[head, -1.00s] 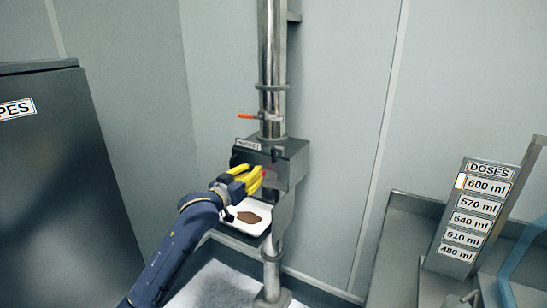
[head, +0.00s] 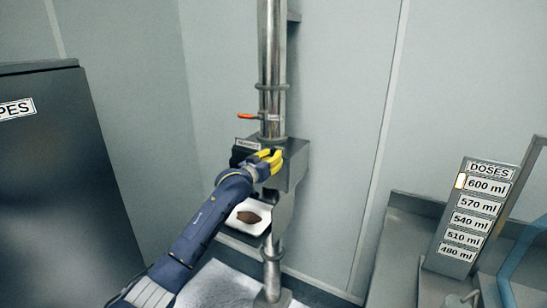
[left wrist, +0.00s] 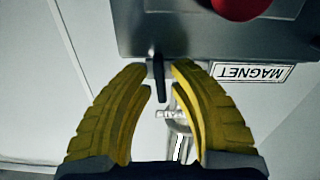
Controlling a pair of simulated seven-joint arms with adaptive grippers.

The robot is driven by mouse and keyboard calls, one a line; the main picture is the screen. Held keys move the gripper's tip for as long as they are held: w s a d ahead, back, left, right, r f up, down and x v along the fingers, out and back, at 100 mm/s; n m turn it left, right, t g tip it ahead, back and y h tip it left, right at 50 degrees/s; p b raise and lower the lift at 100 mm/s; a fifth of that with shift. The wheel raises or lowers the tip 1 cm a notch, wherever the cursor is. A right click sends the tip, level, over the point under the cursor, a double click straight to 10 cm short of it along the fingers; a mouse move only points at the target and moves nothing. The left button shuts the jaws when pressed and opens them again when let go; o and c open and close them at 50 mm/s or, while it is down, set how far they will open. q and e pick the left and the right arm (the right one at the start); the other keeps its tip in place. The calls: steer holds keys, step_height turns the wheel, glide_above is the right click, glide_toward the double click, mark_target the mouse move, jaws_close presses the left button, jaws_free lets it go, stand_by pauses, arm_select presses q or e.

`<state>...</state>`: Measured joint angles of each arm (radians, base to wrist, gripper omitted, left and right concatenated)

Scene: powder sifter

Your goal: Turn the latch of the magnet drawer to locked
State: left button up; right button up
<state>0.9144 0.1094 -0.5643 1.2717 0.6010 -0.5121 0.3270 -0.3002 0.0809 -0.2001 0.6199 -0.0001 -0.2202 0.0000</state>
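The magnet drawer's grey metal housing (head: 291,168) sits on the vertical steel pipe, with a MAGNET label (head: 248,143) at its top left. In the left wrist view the housing (left wrist: 215,38) appears upside down, with the label (left wrist: 252,73) and a red knob (left wrist: 240,6). The dark, narrow latch (left wrist: 158,72) shows between the fingers of my left gripper (left wrist: 160,68). The yellow fingers stand apart, one on each side of it; I cannot tell whether they touch it. In the head view my left gripper (head: 273,160) covers the latch. My right gripper is not in view.
An orange-handled valve (head: 247,116) is on the pipe above the housing. A white tray with brown powder (head: 248,217) sits below. A dark cabinet (head: 60,180) stands left; a DOSES board (head: 480,215) stands right.

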arm_select(q)
steer(key=shift+w+d, duration=0.15)
steer(key=shift+w, duration=0.15)
steer(key=shift+c, duration=0.5)
jaws_close()
steer(key=shift+m, duration=0.8)
